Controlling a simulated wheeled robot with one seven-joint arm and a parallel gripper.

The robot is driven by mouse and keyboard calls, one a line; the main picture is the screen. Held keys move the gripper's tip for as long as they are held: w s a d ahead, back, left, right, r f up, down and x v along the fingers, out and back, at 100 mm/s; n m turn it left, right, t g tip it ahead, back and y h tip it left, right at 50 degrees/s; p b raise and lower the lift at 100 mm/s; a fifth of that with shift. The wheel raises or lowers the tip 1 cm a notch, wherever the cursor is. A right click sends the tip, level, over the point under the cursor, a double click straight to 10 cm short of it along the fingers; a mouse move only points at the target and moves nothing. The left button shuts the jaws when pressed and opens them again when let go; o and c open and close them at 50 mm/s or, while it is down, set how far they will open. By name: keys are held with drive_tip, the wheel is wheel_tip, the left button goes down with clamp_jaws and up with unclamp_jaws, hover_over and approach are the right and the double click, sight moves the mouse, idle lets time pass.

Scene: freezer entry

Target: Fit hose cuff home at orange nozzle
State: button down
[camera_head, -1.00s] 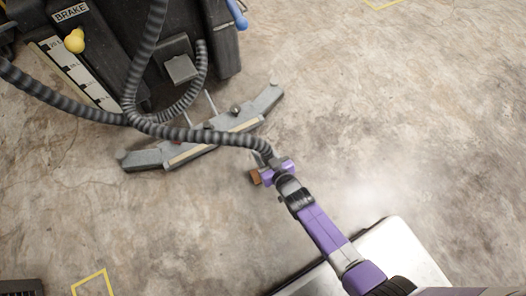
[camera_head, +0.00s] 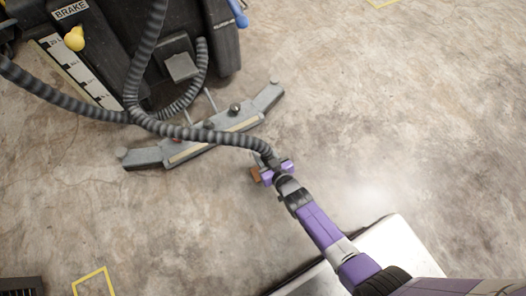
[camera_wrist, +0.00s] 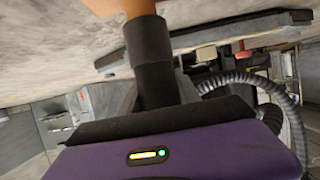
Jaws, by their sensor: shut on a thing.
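My gripper (camera_head: 268,170) is shut at the end of the grey ribbed hose (camera_head: 225,137), above the floor just right of the squeegee bar. The cuff itself is mostly hidden by my gripper in the head view. In the wrist view a dark cylinder (camera_wrist: 152,62) stands out from my purple gripper body and meets an orange piece (camera_wrist: 118,8) at the top edge. The orange piece also shows beside my gripper in the head view (camera_head: 255,174). I cannot tell whether it is the nozzle, nor whether anything is seated.
The grey squeegee bar (camera_head: 150,158) lies behind the black floor machine (camera_head: 110,55). The hose loops from the machine to my gripper and crosses over the bar. Open concrete floor (camera_head: 400,110) lies to the right. A yellow floor marking (camera_head: 92,275) is at lower left.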

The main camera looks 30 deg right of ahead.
drive_tip(key=shift+f, duration=1.45)
drive_tip(key=c, duration=0.8)
unclamp_jaws()
drive_tip(key=shift+s+r+p, duration=0.3)
drive_tip(key=shift+s+p, duration=0.1)
drive_tip(key=p+v, duration=0.4)
drive_tip(key=v, duration=0.3)
drive_tip(key=shift+f, duration=0.1)
